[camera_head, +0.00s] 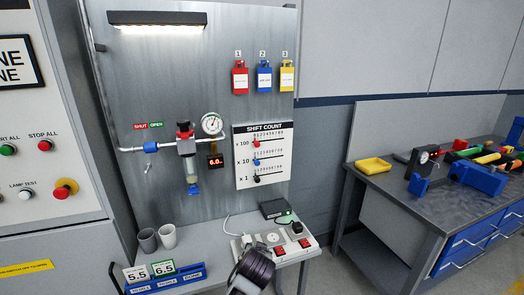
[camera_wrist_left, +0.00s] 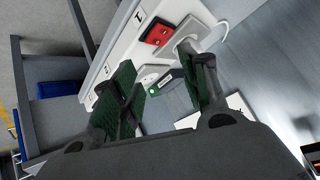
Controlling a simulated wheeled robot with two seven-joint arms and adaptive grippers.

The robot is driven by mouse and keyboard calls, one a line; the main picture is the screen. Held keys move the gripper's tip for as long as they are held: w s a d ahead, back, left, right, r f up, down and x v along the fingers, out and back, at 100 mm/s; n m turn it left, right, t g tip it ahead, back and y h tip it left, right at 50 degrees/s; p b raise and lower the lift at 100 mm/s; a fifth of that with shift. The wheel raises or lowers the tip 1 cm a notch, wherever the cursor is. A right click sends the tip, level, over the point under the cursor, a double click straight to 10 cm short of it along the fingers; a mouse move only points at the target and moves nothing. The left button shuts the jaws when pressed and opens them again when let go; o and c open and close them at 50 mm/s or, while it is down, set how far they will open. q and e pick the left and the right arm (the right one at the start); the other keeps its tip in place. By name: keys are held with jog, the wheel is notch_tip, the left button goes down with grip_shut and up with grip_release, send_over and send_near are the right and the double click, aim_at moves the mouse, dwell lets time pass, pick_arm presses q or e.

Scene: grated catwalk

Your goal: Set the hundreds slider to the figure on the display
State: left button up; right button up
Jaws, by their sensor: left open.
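The white SHIFT COUNT panel (camera_head: 279,165) hangs on the metal back wall, with three slider rows. The hundreds slider has a red knob (camera_head: 257,143) near the low left end of its scale; its exact figure is too small to read. The blue tens knob (camera_head: 256,161) and dark ones knob (camera_head: 257,179) also sit near the left end. A small display (camera_head: 215,161) left of the panel shows about 6.0 in orange. My left gripper (camera_wrist_left: 168,65) is open and empty in the wrist view, above the power strip, away from the panel. My right gripper is out of view.
The white power strip (camera_wrist_left: 118,52) has a red switch (camera_wrist_left: 158,33) and plugs. A dark box (camera_head: 274,208), two cups (camera_head: 168,236) and a blue card rack (camera_head: 190,279) are on the bench. A gauge (camera_head: 212,124) and valve piping stand left of the panel.

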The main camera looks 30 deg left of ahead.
pick_arm(q)
jog(key=w+a+r+n+t+y, duration=0.1)
jog(key=w+r, duration=0.3)
jog(key=n+t+y, duration=0.3)
jog(key=n+y, duration=0.2)
jog(key=y, duration=0.2)
send_near(258, 145)
jog(key=v, duration=0.3)
jog(key=p+x, duration=0.2)
jog(key=x, duration=0.9)
jog(key=shift+a+r, duration=0.15)
jog(key=shift+a, duration=0.05)
jog(key=shift+w+a, duration=0.45)
jog(key=shift+w, duration=0.05)
jog(key=shift+w+a, duration=0.2)
jog(key=shift+w+a+p, duration=0.2)
jog(key=shift+p, duration=0.1)
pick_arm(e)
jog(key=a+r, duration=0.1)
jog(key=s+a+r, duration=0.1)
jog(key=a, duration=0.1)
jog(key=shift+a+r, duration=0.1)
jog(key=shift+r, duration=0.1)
